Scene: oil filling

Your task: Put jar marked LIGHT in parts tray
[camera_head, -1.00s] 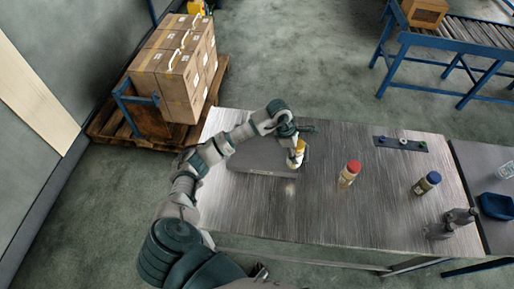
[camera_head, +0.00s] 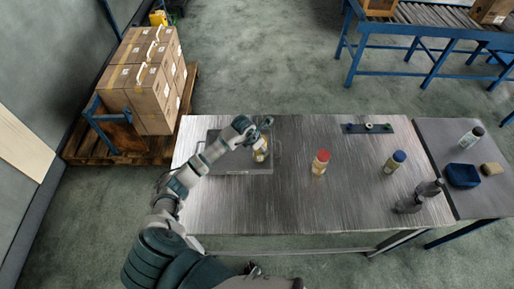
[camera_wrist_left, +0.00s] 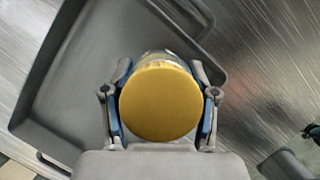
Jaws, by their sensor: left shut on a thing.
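My left gripper (camera_wrist_left: 160,112) is shut on a jar with a yellow lid (camera_wrist_left: 160,103). In the head view the jar (camera_head: 260,151) looks upright, at the right end of the grey parts tray (camera_head: 231,169). The wrist view looks down on the lid, with a blue-lined finger on each side. There the tray (camera_wrist_left: 62,119) lies around and left of the jar, which is close to the tray's right end. I cannot tell whether the jar's base touches the tray floor. Its label is hidden or unreadable. My right gripper is not in view.
A red-capped jar (camera_head: 320,163) and a blue-capped jar (camera_head: 395,161) stand to the right on the metal table (camera_head: 290,205). Grey items (camera_head: 418,197) lie near its right edge. A dark strip (camera_head: 367,128) is at the back. A blue bin (camera_head: 462,175) is on the side table.

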